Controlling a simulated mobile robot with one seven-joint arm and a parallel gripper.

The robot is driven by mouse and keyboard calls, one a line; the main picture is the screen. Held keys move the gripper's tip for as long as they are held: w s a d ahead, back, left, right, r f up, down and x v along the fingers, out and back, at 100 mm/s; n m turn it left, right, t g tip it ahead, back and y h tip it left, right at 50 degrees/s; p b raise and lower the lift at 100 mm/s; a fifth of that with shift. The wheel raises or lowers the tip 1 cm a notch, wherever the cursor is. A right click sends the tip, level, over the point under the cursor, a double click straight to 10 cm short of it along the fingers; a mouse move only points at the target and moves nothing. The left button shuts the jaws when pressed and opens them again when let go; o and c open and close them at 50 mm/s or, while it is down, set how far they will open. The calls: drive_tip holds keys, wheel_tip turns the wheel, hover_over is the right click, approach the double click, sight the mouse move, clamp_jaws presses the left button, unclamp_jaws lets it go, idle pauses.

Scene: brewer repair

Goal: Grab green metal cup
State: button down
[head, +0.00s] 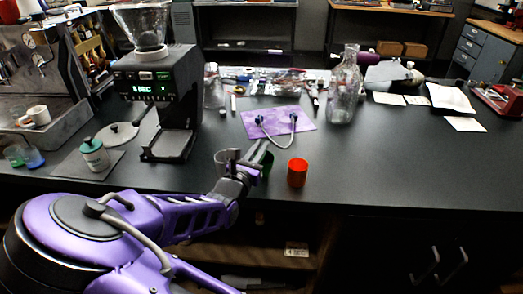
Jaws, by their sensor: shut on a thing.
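The green metal cup (266,164) shows as a dark green sliver at the front of the black counter, mostly hidden behind my gripper. My gripper (256,157) reaches up from the lower left, with its fingers closed on the cup. I cannot tell whether the cup touches the counter. A bright red cup (297,172) stands upright just to the right of the green cup.
A grinder (165,95) and a coffee machine (38,60) stand at the left, with a green-capped bottle (94,155) in front. The counter's right front (410,165) is clear.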

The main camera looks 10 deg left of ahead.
wheel_tip(320, 180, up, 8)
drive_tip(key=shift+f+p, duration=0.1)
drive_tip(key=shift+p, duration=0.55)
drive_tip(key=shift+c, duration=1.6)
unclamp_jaws()
